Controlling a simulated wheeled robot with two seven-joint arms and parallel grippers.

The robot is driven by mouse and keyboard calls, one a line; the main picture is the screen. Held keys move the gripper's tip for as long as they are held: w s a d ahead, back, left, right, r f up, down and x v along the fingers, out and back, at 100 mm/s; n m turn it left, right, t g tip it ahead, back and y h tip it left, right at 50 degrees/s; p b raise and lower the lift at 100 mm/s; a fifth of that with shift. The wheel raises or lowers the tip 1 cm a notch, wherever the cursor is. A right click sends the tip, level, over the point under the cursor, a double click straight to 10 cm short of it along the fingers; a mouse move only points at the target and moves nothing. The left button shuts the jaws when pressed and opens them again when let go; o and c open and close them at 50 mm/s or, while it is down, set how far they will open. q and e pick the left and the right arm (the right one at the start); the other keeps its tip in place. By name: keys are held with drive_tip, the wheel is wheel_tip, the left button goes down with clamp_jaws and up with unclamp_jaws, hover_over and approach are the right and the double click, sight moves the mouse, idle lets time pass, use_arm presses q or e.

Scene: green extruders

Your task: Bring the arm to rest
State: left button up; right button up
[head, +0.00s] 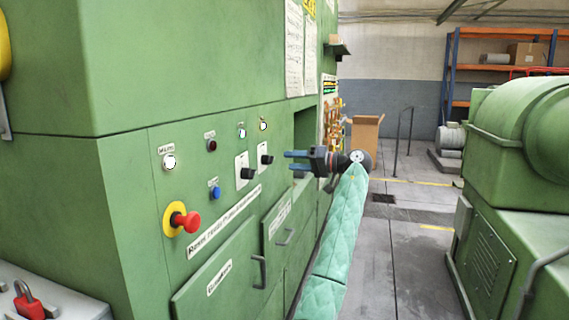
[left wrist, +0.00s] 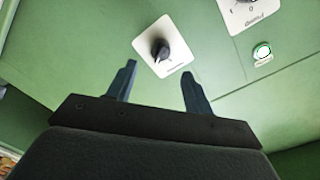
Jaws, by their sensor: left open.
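My left gripper (head: 297,160) is raised in front of the green control panel (head: 140,185), with its blue fingers pointing left toward the panel. The fingers are apart and empty. In the left wrist view the gripper (left wrist: 157,85) faces a black rotary knob (left wrist: 160,50) on a white plate, which lies beyond the fingertips. In the head view two black knobs (head: 247,173) (head: 266,159) sit on white plates left of the gripper. My arm, in a light green quilted sleeve, reaches up from the bottom. My right gripper is not in view.
The panel also carries a red emergency button (head: 191,221), a blue button (head: 214,192) and a drawer handle (head: 260,272). A second green machine (head: 520,160) stands at the right. An open cardboard box (head: 366,134) is behind the gripper. The grey floor between the machines is clear.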

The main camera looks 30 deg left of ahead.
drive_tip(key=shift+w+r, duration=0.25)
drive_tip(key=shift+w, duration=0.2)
